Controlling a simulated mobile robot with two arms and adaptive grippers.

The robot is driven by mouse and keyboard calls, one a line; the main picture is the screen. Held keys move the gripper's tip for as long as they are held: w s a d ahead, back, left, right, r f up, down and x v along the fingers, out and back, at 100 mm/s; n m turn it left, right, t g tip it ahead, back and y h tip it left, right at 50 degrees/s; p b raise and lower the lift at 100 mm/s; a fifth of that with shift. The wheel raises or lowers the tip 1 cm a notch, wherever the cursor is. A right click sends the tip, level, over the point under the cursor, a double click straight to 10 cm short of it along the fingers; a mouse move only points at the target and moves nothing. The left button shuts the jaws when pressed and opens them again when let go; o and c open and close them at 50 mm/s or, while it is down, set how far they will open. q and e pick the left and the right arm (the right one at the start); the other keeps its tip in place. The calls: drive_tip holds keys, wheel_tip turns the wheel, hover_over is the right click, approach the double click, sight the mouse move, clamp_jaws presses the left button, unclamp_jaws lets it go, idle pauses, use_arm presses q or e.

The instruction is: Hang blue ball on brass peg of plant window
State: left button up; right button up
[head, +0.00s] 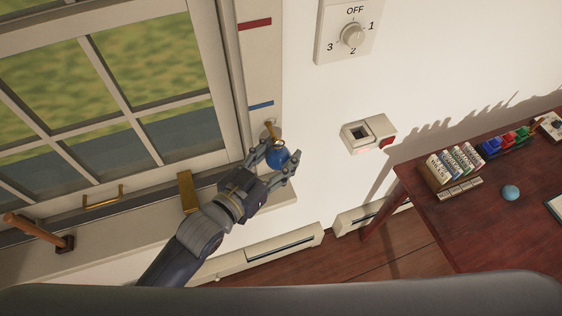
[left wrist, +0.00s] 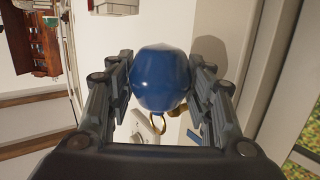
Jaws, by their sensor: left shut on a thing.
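The blue ball (head: 278,156) is between the fingers of my left gripper (head: 277,167), beside the window frame. In the left wrist view the blue ball (left wrist: 161,80) sits between both fingers of the gripper (left wrist: 160,85), and a brass ring (left wrist: 158,125) shows at its edge. The brass peg (head: 270,129) sticks out of the frame just above the ball in the head view. The ring (head: 279,143) is close to the peg; I cannot tell whether it is around it. The window (head: 130,120) has a blue stripe (head: 261,105) and a red stripe on its side post. My right gripper is not in view.
A brass block (head: 187,192) and a wooden-handled lever (head: 38,232) are at the sill (head: 120,250). A dial (head: 352,36) and a small wall box (head: 367,133) are on the wall.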

use_arm(q)
drive_tip(key=shift+w+a+f+b, duration=0.1)
drive_tip(key=shift+w+a+b, duration=0.15)
drive_tip(key=shift+w, duration=0.25)
drive_tip(key=shift+w+a+b, duration=0.1)
drive_tip(key=shift+w+b, duration=0.15)
drive_tip(key=shift+w, duration=0.25)
drive_tip(key=shift+w+a+f, duration=0.1)
drive_tip(key=shift+w+f, duration=0.2)
drive_tip(key=shift+w, duration=0.1)
drive_tip(key=shift+f, duration=0.1)
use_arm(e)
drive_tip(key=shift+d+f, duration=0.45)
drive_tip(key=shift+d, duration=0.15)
use_arm(q)
drive_tip(key=shift+w, duration=0.1)
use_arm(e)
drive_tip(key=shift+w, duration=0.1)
use_arm(q)
drive_tip(key=o, duration=1.1)
drive_tip(key=shift+o, duration=0.2)
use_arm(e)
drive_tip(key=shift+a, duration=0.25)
use_arm(q)
drive_tip(key=shift+a, duration=0.1)
